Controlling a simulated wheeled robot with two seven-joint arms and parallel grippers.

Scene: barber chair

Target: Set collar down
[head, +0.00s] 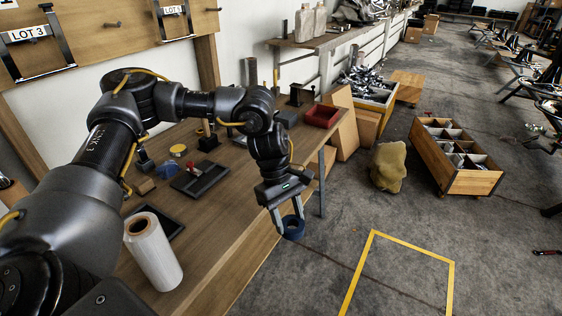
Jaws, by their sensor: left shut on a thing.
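My left gripper (290,222) points down just beyond the right edge of the wooden workbench (240,228). It is shut on a dark blue ring-shaped collar (293,228). My right gripper does not show in this view.
On the bench are a white roll (152,250), a dark tray (200,178), a yellow-topped round piece (178,150) and a red bin (322,115). A yellow-taped outline (408,244) marks clear floor. A sack (388,167) and a divided wooden crate (470,182) stand beyond.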

